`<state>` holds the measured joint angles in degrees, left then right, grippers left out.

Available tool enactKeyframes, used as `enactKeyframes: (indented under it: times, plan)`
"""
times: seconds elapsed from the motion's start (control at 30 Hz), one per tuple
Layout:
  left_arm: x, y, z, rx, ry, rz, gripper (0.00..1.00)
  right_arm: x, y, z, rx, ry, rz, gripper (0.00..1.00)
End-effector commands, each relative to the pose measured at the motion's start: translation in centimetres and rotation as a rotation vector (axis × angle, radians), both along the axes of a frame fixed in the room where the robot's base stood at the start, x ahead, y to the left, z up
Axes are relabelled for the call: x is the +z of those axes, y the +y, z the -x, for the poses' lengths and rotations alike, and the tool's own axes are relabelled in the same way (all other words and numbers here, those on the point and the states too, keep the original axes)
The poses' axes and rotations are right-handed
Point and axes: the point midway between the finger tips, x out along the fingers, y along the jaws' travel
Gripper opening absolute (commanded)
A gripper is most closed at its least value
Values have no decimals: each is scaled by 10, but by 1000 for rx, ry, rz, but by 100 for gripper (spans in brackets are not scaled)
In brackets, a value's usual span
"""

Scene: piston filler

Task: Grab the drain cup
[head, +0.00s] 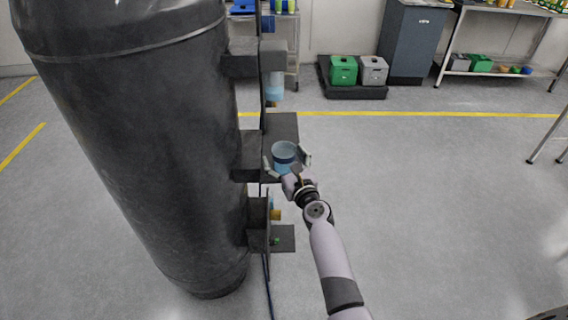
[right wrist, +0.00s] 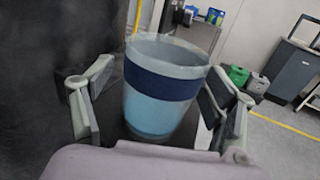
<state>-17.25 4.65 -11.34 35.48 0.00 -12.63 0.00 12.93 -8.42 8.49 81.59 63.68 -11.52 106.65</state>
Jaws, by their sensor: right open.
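The drain cup (head: 284,154) is a light blue, clear-walled cup with a dark blue band. It stands upright on a dark shelf bracket at the side of a large dark tank. My right gripper (head: 288,168) is open, with its fingers on either side of the cup. In the right wrist view the cup (right wrist: 164,88) sits between the two open fingers (right wrist: 160,108), with visible gaps at the sides. My left gripper is not in view.
The dark tank (head: 140,130) fills the left of the head view. Another bracket (head: 284,238) is below the cup and blue fittings (head: 273,84) are above it. Green (head: 343,70) and grey (head: 373,70) containers stand far back.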

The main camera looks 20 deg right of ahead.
Motion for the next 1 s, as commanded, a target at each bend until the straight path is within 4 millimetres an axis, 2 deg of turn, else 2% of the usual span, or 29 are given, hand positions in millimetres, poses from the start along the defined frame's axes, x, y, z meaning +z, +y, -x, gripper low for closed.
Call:
enactKeyframes:
  times: [0.23, 1.0]
  plan:
    - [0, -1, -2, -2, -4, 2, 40, 0, 0, -1, 0, 1, 1, 78]
    - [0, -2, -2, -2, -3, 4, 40, 0, 0, -1, 0, 1, 1, 27]
